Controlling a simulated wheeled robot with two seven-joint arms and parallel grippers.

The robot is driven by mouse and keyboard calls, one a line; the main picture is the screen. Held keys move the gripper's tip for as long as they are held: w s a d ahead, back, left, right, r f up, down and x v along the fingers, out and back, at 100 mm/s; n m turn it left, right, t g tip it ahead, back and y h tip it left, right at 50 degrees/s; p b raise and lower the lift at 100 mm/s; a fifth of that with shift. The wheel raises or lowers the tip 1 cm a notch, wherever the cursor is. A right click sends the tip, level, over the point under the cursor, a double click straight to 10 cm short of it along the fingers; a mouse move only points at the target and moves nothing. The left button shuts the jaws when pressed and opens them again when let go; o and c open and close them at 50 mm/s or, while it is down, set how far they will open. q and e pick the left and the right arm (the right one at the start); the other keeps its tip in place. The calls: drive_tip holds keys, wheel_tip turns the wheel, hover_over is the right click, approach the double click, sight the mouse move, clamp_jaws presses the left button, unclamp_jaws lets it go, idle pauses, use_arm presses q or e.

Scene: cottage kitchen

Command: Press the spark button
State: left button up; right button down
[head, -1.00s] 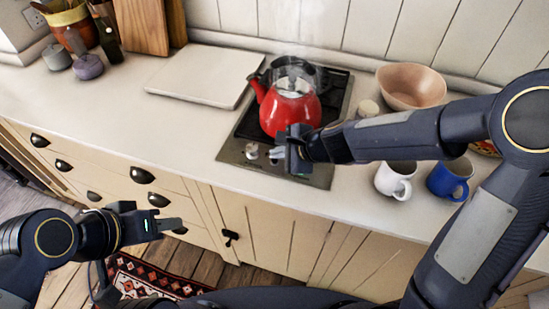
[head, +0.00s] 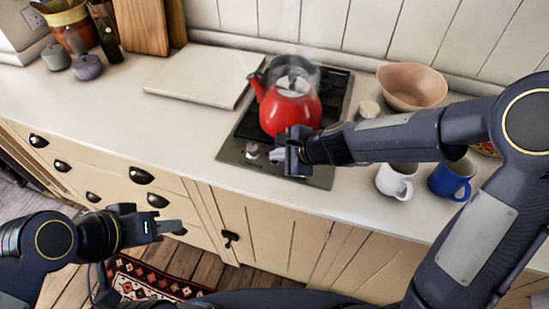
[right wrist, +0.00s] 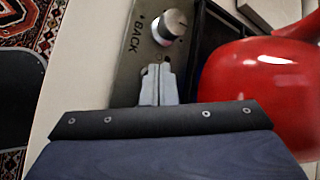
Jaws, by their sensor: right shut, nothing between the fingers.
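The hob's steel front panel (head: 232,155) lies in front of the black grate, with one silver knob (head: 252,150) in sight in the head view. In the right wrist view a silver knob (right wrist: 168,27) stands beside the word BACK. My right gripper (head: 274,155) is over the panel, to the right of the knob; its fingers (right wrist: 160,78) are together and empty, tips close to the panel. I cannot make out the spark button, and the fingers may hide it. My left gripper (head: 181,226) hangs in front of the drawers, away from the hob; its opening is unclear.
A red kettle (head: 283,108) steams on the hob, close behind my right gripper. A white mug (head: 392,182) and a blue mug (head: 447,182) stand to the right, below my right forearm. A pale board (head: 203,75) lies left of the hob; the counter's front left is clear.

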drive_tip(key=shift+r, duration=0.4)
drive_tip(key=shift+r+p, duration=0.1)
drive_tip(key=shift+p, duration=0.25)
wheel_tip(320, 180, up, 6)
drive_tip(key=p, duration=0.5)
drive_tip(key=shift+p, duration=0.3)
